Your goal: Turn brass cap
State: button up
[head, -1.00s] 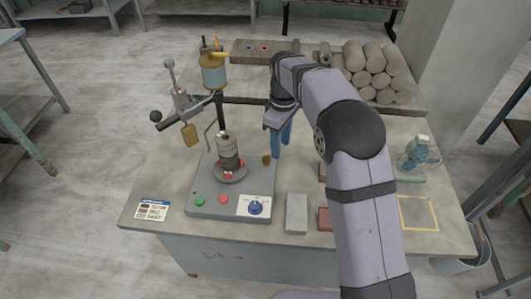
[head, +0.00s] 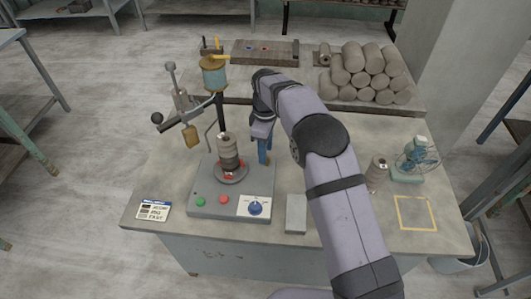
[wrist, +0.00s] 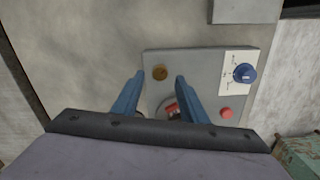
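The brass cap (wrist: 160,72) is a small round brown-gold disc on the top of the grey machine base (wrist: 205,68), near one corner in the wrist view. My gripper (wrist: 160,77) has two blue fingers, open, with the cap showing between their tips and nothing held. In the head view my gripper (head: 263,160) points down over the right rear corner of the base (head: 210,185), and its fingers hide the cap there. I cannot tell how far the fingertips are above the base.
A clay cylinder (head: 228,146) stands on the round wheel left of my gripper. A blue knob (head: 256,208), red button (head: 224,199) and green button (head: 200,202) sit at the front. A grey block (head: 296,212) lies right.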

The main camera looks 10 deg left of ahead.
jog(key=shift+f+p, duration=0.3)
jog(key=shift+f, duration=1.1)
grip_shut()
jog(key=shift+m, duration=0.3)
jog(key=m, duration=0.3)
jog(key=shift+w, duration=0.1)
jog(key=m, duration=0.3)
jog(key=shift+m, duration=0.4)
jog(key=m, duration=0.6)
jog(key=shift+w+d+r, duration=0.1)
jog(key=shift+m, duration=0.4)
